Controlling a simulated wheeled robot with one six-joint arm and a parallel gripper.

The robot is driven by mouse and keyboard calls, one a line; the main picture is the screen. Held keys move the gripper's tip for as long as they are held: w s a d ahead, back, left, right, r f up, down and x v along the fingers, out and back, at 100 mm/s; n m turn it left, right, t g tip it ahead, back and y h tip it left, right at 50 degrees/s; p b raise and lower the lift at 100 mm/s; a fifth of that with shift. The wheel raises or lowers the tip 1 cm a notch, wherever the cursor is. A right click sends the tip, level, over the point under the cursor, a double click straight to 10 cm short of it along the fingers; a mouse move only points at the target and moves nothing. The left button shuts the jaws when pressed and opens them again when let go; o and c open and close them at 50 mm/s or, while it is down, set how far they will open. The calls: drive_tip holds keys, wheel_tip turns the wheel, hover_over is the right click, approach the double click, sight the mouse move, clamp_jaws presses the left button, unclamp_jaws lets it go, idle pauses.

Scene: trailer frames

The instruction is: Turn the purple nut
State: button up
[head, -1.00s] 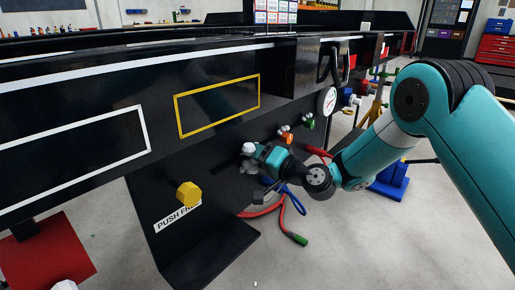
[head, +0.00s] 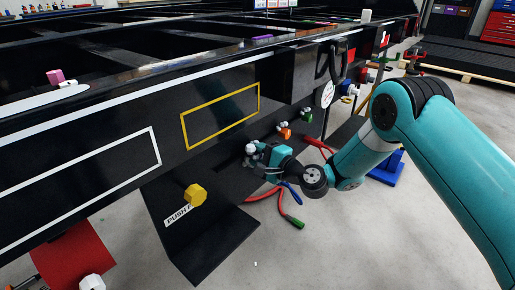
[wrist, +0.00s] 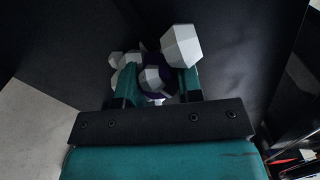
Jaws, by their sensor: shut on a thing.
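The purple nut (wrist: 168,74) shows dark in the wrist view, between the two fingers of my gripper (wrist: 158,84). Pale grey faceted parts of a fitting stand around and in front of it, and hide part of it. The teal fingers are shut on the nut, one on each side. In the head view my gripper (head: 256,153) is at the black trailer's side, beside a pale grey fitting (head: 250,149). The nut itself is hidden there by the gripper and fitting.
Orange (head: 285,132) and green (head: 307,116) fittings sit farther along the trailer side, near a round gauge (head: 327,94). A yellow knob (head: 195,195) is nearer. Red hoses (head: 265,195) and a blue hose (head: 293,191) hang below my gripper.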

drive_tip(key=shift+m, duration=0.4)
drive_tip(key=o, duration=0.9)
drive_tip(key=shift+o, duration=0.2)
drive_tip(key=v, duration=0.6)
drive_tip(key=shift+d+f, duration=0.15)
drive_tip(key=shift+d, duration=0.05)
drive_tip(key=shift+f+b, duration=0.25)
drive_tip(key=shift+b, duration=0.7)
drive_tip(key=b, duration=1.6)
approach(260, 157)
drive_tip(key=v, duration=0.6)
drive_tip(key=shift+s+r, duration=0.15)
drive_tip(key=shift+r, duration=0.15)
